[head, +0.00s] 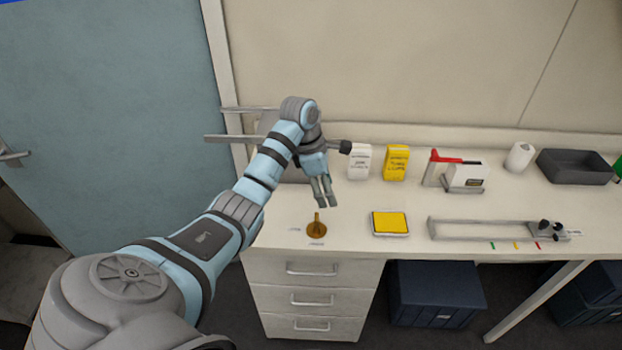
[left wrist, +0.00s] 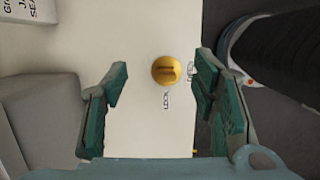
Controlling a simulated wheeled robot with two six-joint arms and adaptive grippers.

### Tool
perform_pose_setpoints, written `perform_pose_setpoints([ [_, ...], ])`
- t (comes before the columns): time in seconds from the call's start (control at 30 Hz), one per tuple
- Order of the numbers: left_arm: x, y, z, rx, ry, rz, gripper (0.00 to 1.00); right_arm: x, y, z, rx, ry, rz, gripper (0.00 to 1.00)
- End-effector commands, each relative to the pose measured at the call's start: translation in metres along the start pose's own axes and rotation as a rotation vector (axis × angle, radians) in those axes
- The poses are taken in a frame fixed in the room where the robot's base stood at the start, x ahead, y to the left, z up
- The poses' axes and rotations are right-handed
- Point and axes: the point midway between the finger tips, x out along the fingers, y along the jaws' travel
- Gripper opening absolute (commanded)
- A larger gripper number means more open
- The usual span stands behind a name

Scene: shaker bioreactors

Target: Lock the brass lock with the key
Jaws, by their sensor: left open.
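The round brass lock (head: 316,231) sits on the front left part of the white counter. A narrow brass piece, apparently the key (head: 317,217), stands up from it; I cannot clearly separate the two. In the left wrist view the brass lock (left wrist: 158,79) shows as a disc with a darker bar across it, between the fingers in the picture. A LOCK label and a second label lie beside it. My left gripper (head: 325,200) is open and empty, pointing down above and behind the lock, apart from it. It also shows in the left wrist view (left wrist: 162,82). My right gripper is out of view.
A yellow pad (head: 390,223) lies right of the lock. White (head: 359,163) and yellow (head: 396,163) cartons stand behind. Further right are a red-handled device (head: 462,177), a slide rail (head: 490,229) and a dark tray (head: 575,167). The counter's front edge is close to the lock.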

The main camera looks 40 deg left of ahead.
Motion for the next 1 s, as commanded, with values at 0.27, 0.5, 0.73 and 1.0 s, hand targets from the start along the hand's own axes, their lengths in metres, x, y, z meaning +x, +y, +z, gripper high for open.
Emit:
perform_pose_setpoints([
  [0.27,-0.007,-0.002,-0.037,-0.015,0.16,-0.048,0.53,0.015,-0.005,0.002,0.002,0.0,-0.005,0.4],
  [0.5,0.051,-0.005,-0.046,-0.014,0.157,-0.048,0.53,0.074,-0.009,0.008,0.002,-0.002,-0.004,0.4],
  [0.73,0.108,-0.008,-0.055,-0.015,0.157,-0.049,0.53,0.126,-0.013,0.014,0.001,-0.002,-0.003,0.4],
  [1.0,0.122,-0.008,-0.056,-0.014,0.156,-0.046,0.53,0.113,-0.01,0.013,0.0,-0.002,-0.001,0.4],
])
